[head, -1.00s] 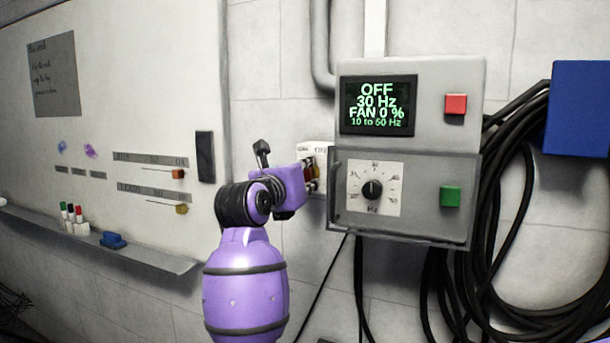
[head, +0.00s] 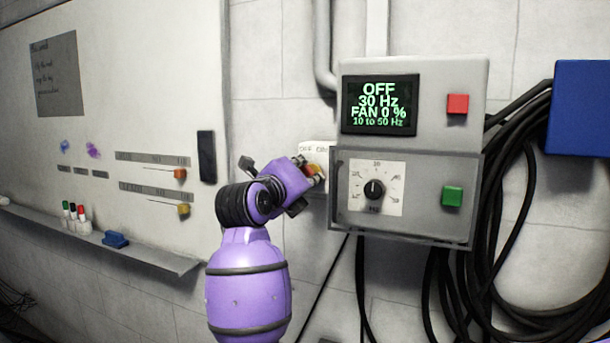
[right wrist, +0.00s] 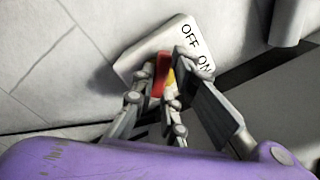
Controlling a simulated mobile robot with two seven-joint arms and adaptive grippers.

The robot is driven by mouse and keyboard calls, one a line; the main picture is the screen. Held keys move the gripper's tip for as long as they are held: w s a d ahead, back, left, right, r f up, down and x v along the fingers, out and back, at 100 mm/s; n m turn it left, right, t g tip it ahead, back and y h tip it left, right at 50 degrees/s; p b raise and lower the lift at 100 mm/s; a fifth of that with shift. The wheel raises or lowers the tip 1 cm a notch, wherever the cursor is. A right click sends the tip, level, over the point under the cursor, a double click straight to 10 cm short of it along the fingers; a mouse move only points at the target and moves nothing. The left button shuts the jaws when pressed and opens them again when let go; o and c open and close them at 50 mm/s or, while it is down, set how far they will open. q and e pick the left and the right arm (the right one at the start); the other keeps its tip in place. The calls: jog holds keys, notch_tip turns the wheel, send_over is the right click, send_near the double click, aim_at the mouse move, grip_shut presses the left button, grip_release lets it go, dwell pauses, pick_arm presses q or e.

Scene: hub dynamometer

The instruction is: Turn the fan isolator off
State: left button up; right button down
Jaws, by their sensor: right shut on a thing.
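The fan isolator is a white plate (head: 308,151) on the wall, left of the grey control box, with OFF and ON printed along its top. Its red handle (right wrist: 160,76) sits on a yellow part (right wrist: 169,78), seen between my fingers in the right wrist view. My right gripper (head: 314,171) is shut on the red handle and looks rolled over to one side. The fingers (right wrist: 163,86) hide part of the handle, so I cannot tell exactly which mark it points to. My left gripper is not in view.
The grey control box (head: 470,75) has a screen (head: 380,104) reading OFF, 30 Hz, FAN 0 %, a red button (head: 457,104), a dial (head: 374,189) and a green button (head: 452,196). Black cables (head: 505,230) hang at right. A whiteboard (head: 110,120) stands left.

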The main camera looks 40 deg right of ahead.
dwell(0.4)
jog(key=c, duration=1.8)
grip_release()
jog(key=shift+o, duration=0.2)
jog(key=v, duration=1.2)
